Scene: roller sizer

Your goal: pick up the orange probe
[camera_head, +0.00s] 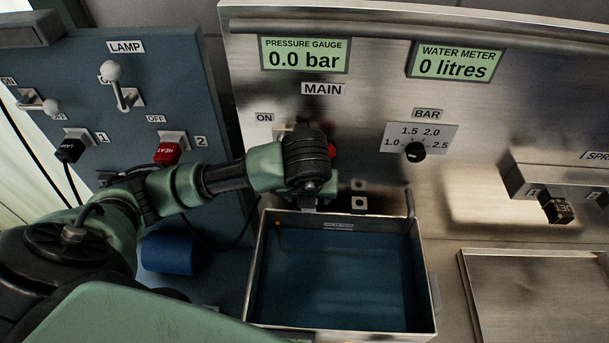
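My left arm comes in from the left, and its dark wrist is in front of the main panel, above the back left of the metal tank. My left gripper (310,202) points down near the tank's back rim; its fingers are small and mostly hidden by the wrist, so I cannot tell if it is open or shut. A tiny orange spot (279,224) shows at the tank's back left inner corner; it may be part of the orange probe, but it is too small to be sure. No other orange object is clear. My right gripper is not in view.
The metal tank (427,290) holds dark blue liquid. A pipe (410,204) stands at its back right. A shallow metal tray (463,280) is to the right. A blue cylinder (168,252) is left of the tank. A red control (332,151) sits partly behind my wrist.

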